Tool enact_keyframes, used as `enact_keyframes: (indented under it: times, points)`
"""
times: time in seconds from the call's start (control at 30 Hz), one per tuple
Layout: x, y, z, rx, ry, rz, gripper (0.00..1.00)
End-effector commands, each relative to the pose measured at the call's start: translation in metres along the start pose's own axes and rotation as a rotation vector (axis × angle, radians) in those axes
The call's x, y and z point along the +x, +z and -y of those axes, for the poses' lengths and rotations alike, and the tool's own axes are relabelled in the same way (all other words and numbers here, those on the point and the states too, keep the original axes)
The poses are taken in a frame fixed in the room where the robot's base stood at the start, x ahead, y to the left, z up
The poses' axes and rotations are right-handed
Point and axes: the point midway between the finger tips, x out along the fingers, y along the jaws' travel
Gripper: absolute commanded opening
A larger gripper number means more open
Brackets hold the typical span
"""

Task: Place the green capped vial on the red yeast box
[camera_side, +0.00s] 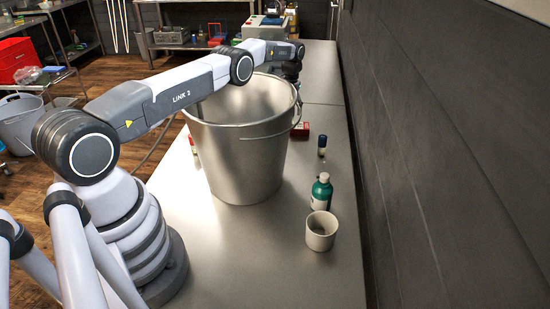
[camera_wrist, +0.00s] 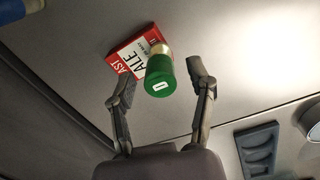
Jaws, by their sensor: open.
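The green capped vial (camera_wrist: 160,76) is seen cap-first in the wrist view, overlapping the lower right part of the red yeast box (camera_wrist: 126,54). It appears to stand on the box, but its base is hidden under the cap, so contact cannot be confirmed. My gripper (camera_wrist: 161,78) is open, with one finger on each side of the vial and gaps between them. In the side view the red box (camera_side: 300,130) shows partly behind the metal bucket.
The large metal bucket (camera_side: 238,150) stands on the bench beside my arm. A dark slotted tray (camera_wrist: 260,150) lies lower right in the wrist view.

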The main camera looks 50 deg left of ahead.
Motion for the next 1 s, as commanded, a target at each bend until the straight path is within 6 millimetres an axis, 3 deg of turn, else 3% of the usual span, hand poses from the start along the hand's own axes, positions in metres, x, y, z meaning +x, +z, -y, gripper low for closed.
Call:
enact_keyframes:
  times: [0.23,0.6,0.87,1.0]
  points:
    - [-0.015,-0.001,0.0,0.0,0.0,-0.002,0.54]
    - [-0.093,-0.001,0.0,0.0,0.001,-0.004,0.54]
    - [-0.124,0.0,-0.001,0.003,0.001,-0.003,0.54]
    - [-0.167,0.006,-0.012,0.033,0.008,-0.031,0.54]
